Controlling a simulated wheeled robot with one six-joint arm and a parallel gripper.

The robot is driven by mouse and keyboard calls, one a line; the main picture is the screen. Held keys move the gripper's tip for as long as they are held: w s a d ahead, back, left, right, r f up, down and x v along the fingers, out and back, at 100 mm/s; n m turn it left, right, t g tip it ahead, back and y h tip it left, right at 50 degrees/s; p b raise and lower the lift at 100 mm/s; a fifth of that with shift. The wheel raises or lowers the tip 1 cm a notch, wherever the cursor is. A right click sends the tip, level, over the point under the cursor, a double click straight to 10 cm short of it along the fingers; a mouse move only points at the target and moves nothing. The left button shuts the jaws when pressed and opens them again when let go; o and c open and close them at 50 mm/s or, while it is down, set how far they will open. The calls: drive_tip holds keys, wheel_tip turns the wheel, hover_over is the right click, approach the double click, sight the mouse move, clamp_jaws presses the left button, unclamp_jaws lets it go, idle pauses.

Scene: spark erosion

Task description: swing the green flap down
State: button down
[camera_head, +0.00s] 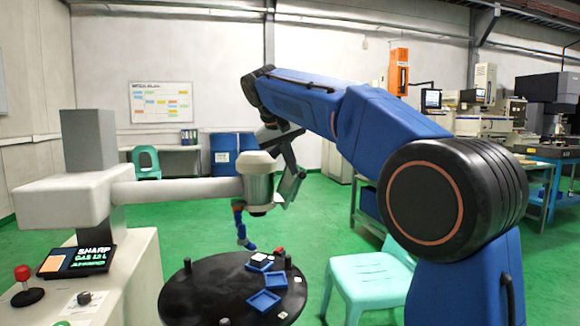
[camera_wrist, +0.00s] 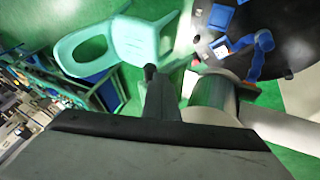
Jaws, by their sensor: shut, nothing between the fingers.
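The machine's white cylindrical head (camera_head: 259,186) hangs at the end of a horizontal white arm above a round black table. A narrow grey-green piece, which looks like the green flap (camera_head: 291,188), stands tilted at the right side of this head. My gripper (camera_head: 298,172) is shut and empty, close to the flap's upper end. In the wrist view my gripper (camera_wrist: 151,72) points past the slab; I cannot tell whether they touch.
The round black table (camera_head: 190,296) holds blue trays (camera_head: 263,301) and small blocks. A blue jointed nozzle (camera_head: 240,222) hangs under the head. A pale green chair (camera_head: 366,284) stands to the right. A console with a red knob (camera_head: 22,273) stands at left.

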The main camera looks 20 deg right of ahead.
drive_tip(key=d+f+m+y, duration=0.3)
drive_tip(key=d+f+y, duration=1)
drive_tip(key=d+y, duration=0.15)
drive_tip(key=shift+a+f+m+t+y, duration=0.35)
drive_tip(key=shift+a+f+y, duration=0.75)
drive_tip(key=shift+a+f, duration=1.15)
drive_tip(key=shift+a+f+m+t+y, duration=0.35)
drive_tip(key=shift+a+f+y, duration=1)
drive_tip(key=shift+f, duration=1.65)
drive_tip(key=shift+a+f+m+t+y, duration=0.3)
drive_tip(key=shift+a+f+y, duration=0.6)
drive_tip(key=shift+a+f, duration=1.45)
drive_tip(key=shift+d+f, duration=0.25)
